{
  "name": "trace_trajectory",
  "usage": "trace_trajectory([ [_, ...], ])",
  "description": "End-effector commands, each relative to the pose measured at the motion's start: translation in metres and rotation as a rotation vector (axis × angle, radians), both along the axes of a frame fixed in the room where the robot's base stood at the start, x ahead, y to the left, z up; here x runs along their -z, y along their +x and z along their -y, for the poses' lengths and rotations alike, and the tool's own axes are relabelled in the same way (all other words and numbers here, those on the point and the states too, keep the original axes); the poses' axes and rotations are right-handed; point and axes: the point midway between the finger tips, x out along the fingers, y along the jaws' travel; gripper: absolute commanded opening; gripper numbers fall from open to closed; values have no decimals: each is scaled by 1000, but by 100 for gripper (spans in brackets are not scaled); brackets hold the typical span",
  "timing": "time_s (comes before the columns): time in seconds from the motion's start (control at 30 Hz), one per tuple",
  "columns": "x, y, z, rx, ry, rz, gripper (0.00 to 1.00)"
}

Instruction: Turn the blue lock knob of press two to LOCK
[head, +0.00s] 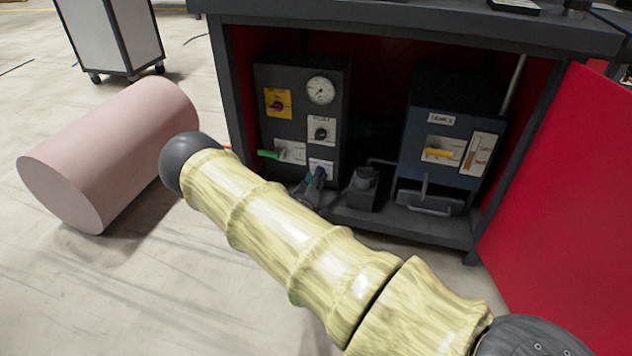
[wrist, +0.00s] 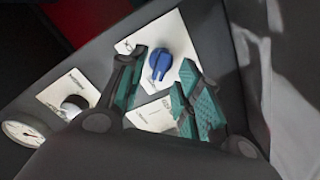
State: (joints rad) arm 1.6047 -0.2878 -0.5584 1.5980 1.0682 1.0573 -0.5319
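The blue lock knob (wrist: 160,62) sits on a white plate (wrist: 181,38) in the wrist view. Its grip ridge is visible, but the plate's lettering is too small to read. My gripper (wrist: 164,72) is open, with its teal-padded fingers on either side of the knob in the picture. I cannot tell whether they touch it. In the head view my gripper (head: 317,184) is low in front of the dark panel (head: 299,76) in the cabinet. The blue knob cannot be made out there.
The panel carries a gauge (head: 320,90), a yellow plate (head: 278,103), a black knob (head: 320,133) and a green lever (head: 268,154). A second unit (head: 440,118) stands to the right. The red door (head: 570,200) is open. A pink cylinder (head: 105,150) is at left.

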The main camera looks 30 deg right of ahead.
Motion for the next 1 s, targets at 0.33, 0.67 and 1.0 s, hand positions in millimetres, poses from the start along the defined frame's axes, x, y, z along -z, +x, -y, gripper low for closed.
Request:
trace_trajectory([
  [0.33, 0, 6, 7, 0, 0, 0, 34],
  [0.67, 0, 6, 7, -1, 1, 0, 0],
  [1.0, -1, 6, 7, 0, 16, 18, 0],
])
